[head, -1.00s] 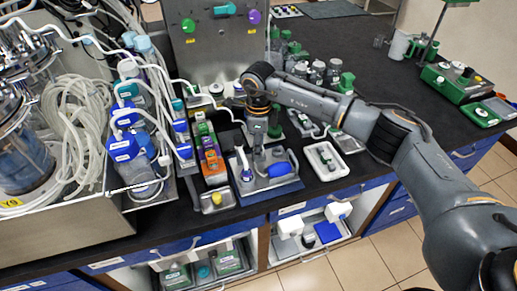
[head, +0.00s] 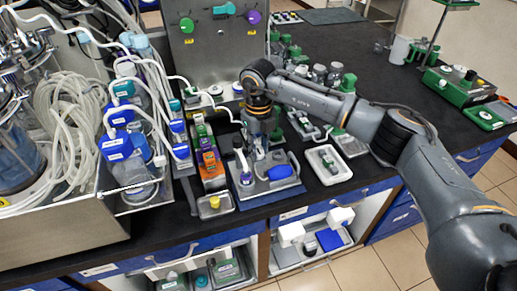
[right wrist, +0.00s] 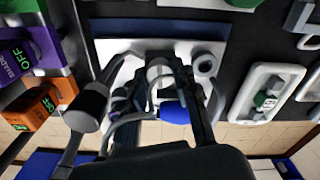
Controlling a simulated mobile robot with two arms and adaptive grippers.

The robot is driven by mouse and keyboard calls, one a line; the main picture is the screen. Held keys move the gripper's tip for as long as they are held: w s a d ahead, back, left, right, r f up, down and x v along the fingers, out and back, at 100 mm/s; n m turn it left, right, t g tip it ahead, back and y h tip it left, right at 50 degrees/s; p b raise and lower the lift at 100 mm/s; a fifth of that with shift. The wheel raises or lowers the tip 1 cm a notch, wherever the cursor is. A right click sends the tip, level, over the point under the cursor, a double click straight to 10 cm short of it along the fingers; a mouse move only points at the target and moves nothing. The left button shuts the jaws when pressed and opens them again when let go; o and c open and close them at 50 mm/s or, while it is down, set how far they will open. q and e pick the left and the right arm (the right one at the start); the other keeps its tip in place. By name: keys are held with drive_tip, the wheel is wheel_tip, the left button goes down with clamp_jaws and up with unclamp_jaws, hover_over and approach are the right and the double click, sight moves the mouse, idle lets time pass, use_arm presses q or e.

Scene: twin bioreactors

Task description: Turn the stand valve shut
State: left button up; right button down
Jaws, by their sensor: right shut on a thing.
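The stand valve (head: 279,172) has a blue grip and stands on a blue-edged base (head: 270,194) near the bench's front edge. The blue grip also shows in the right wrist view (right wrist: 175,113), low between the fingers. My right gripper (head: 257,152) points down over the stand. It is shut on the valve handle (right wrist: 134,118), and its fingers hide part of the contact. The exact angle of the valve is hard to tell. My left gripper is not in view.
An orange and purple module row (head: 209,165) stands close left of the stand. A white tray (head: 345,174) lies close to its right. Bottles and tubing (head: 125,120) crowd the left. Bare black bench (head: 400,90) lies behind my right arm.

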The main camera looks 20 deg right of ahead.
sight(259, 151)
drive_tip(key=shift+m, duration=0.5)
drive_tip(key=c, duration=1)
unclamp_jaws()
wheel_tip(259, 151, up, 12)
